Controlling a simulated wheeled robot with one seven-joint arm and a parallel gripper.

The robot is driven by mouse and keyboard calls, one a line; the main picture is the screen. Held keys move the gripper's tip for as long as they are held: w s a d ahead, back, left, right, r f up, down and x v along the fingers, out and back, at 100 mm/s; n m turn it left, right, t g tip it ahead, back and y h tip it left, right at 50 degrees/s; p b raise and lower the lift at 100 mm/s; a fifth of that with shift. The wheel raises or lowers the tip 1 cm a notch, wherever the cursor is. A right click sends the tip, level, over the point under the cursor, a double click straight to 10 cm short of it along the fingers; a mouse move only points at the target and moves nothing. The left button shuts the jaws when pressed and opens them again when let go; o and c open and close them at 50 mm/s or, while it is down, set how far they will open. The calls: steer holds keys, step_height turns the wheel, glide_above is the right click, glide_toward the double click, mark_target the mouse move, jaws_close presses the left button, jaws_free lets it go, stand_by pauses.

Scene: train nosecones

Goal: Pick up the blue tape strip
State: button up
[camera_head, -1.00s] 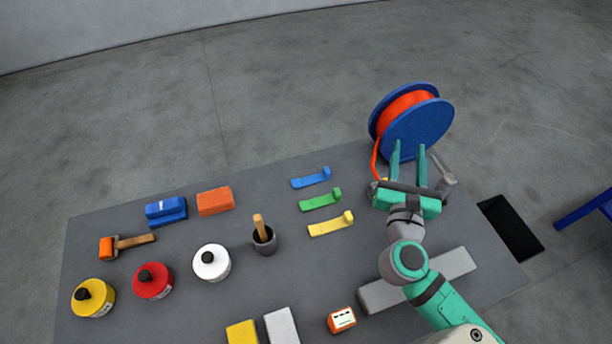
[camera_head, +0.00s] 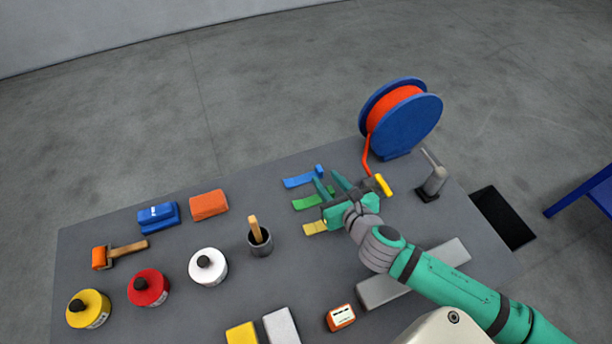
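The blue tape strip (camera_head: 300,180) lies on the grey table, the farthest of three strips, with a small raised end at its right. The green strip (camera_head: 310,201) lies just nearer, and the yellow strip (camera_head: 314,228) nearer still, partly hidden by my gripper. My gripper (camera_head: 326,178) is open, its two teal fingers apart and pointing away from me toward the blue strip. The left fingertip appears close to the strip's raised right end. Nothing is seen held. Whether the fingers touch the strip, and their height, I cannot tell.
A blue reel with orange hose (camera_head: 405,120) stands at the back right, beside a grey upright tool (camera_head: 434,180). An orange block (camera_head: 209,205) and a blue block (camera_head: 159,216) lie left. A grey pot with a wooden handle (camera_head: 260,243) stands nearer. Grey table shows left of the strips.

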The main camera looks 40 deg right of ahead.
mark_target(320, 170)
steer(key=x, duration=0.5)
steer(key=shift+w+d+r, duration=0.1)
steer(key=shift+w+d, duration=0.05)
steer(key=shift+w, duration=0.05)
steer(key=shift+s+d, duration=0.1)
steer(key=shift+d, duration=0.2)
steer(key=shift+w+a, duration=0.2)
steer(key=shift+w, duration=0.05)
jaws_close()
